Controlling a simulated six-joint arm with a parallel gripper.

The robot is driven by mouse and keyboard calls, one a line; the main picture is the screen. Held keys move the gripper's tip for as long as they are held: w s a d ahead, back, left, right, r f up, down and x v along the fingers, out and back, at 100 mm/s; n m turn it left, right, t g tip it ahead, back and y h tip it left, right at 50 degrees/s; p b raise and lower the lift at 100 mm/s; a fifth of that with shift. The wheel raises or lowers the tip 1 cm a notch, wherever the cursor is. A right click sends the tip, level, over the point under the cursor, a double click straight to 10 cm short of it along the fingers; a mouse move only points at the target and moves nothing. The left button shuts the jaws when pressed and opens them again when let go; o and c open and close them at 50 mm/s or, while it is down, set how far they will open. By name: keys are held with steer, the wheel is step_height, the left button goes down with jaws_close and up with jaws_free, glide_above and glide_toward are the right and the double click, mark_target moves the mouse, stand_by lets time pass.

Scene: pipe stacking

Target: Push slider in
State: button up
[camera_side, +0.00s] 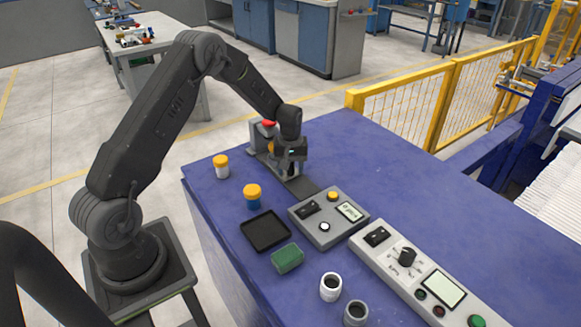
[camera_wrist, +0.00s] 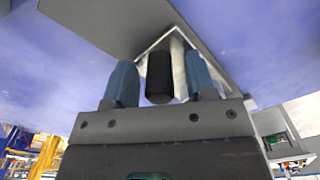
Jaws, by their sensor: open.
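A grey fixture (camera_side: 262,136) with a red top stands near the far edge of the blue table, with a dark flat rail (camera_side: 301,188) running from it toward the front. My gripper (camera_side: 290,168) is low over this rail, in front of the fixture, and hides part of it. In the wrist view my gripper (camera_wrist: 161,78) has its two blue fingertips apart. A black cylindrical knob (camera_wrist: 160,76) shows between them, with gaps on both sides, beside a light grey angled part (camera_wrist: 183,68). I cannot tell for sure that this knob belongs to the slider.
A white jar (camera_side: 221,171) and a blue jar (camera_side: 253,202), both with orange lids, stand left of the rail. The table's right side is clear.

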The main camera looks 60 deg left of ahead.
jaws_close()
stand_by(0.5)
